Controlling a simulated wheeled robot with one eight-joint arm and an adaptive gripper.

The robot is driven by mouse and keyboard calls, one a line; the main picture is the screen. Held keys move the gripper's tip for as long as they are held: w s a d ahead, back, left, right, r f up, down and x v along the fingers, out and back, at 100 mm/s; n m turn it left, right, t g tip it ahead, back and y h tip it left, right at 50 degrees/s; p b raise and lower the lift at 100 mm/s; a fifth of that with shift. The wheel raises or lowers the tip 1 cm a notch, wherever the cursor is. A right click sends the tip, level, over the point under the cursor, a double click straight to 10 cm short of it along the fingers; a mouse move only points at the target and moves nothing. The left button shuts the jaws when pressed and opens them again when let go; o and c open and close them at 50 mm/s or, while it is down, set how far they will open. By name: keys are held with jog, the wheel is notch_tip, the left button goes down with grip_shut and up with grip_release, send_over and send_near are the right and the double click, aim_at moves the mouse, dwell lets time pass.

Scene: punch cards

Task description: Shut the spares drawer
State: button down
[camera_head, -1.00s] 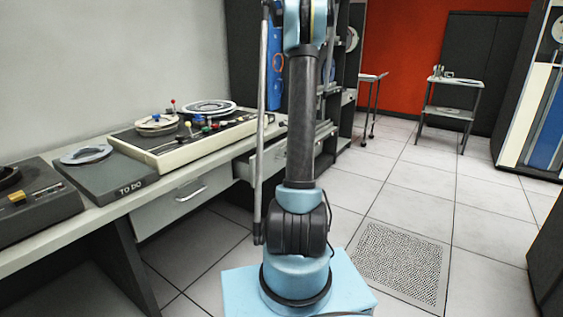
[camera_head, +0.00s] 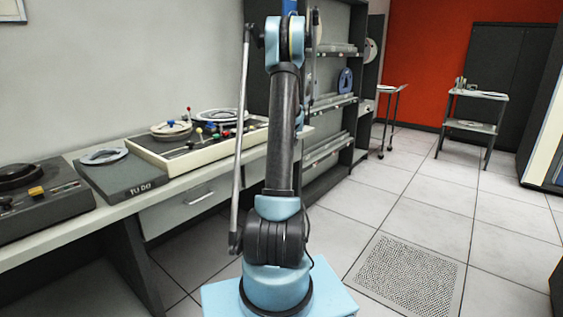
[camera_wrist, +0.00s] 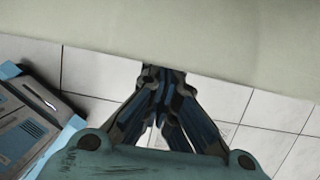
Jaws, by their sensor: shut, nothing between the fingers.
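A pale drawer front (camera_head: 188,211) with a bar handle sits under the desk in the head view, left of my arm, and looks flush with the desk. No label on it can be read, so I cannot tell whether it is the spares drawer. In the wrist view my gripper (camera_wrist: 162,82) is shut and empty. Its fingertips are at the edge of a broad pale surface (camera_wrist: 200,38); I cannot tell whether they touch it. The head view does not show my gripper.
The desk (camera_head: 75,222) carries a dark tape machine (camera_head: 38,205), a grey TO DO tray (camera_head: 125,180) and a control console (camera_head: 205,150). Shelves (camera_head: 330,105) stand beyond my arm. Tiled floor (camera_head: 430,215) is open to the right, with a small cart (camera_head: 470,125) behind.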

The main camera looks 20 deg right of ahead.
jog(key=shift+w+a+r, duration=0.1)
jog(key=shift+w+a, duration=0.05)
jog(key=shift+w, duration=0.05)
jog(key=s+d+r, duration=0.3)
jog(key=s+r, duration=0.3)
jog(key=r, duration=0.4)
jog(key=shift+d, duration=0.4)
jog(key=s+a+r+n, duration=0.3)
jog(key=s+a+n, duration=0.4)
jog(key=s+a, duration=0.3)
jog(key=s+a+r+n, duration=0.3)
jog(key=s+a+n, duration=0.4)
jog(key=s+a, duration=0.3)
jog(key=s+a+f+n, duration=0.3)
jog(key=s+f+n, duration=0.1)
jog(key=s, duration=0.3)
jog(key=s+a+f+n+h, duration=0.1)
jog(key=s+a+f+n, duration=0.2)
jog(key=s+n, duration=0.3)
jog(key=s+a+f+n, duration=0.3)
jog(key=s+f+n, duration=0.2)
jog(key=s, duration=0.4)
jog(key=shift+s+a+n+g+h, duration=0.25)
jog(key=shift+s+n+g+h, duration=0.05)
jog(key=shift+s+n+h, duration=0.1)
